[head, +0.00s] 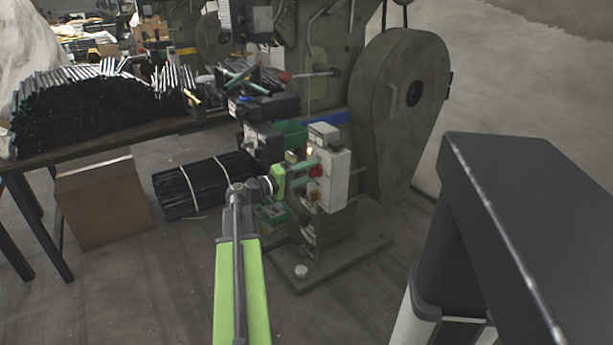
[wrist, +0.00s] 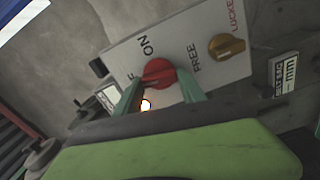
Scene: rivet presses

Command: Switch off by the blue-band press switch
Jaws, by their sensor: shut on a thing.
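The press with the blue band (head: 338,118) stands at the centre. A pale switch box (head: 333,180) is mounted on its front. Its red rotary switch (head: 317,171) also shows in the wrist view (wrist: 158,72), with the word ON above it and part of OFF to its left. My gripper (head: 311,174) is at the box, its two green fingers on either side of the red switch and shut on it. The fingers hide part of the switch and its lettering. I cannot tell exactly which way the switch points.
A yellow knob (wrist: 226,46) marked FREE sits beside the red switch. A small lamp (wrist: 145,104) glows near the fingers. A table (head: 107,146) of black rods stands at the left, with a cardboard box (head: 103,200) below and a rod bundle (head: 200,187) on the floor.

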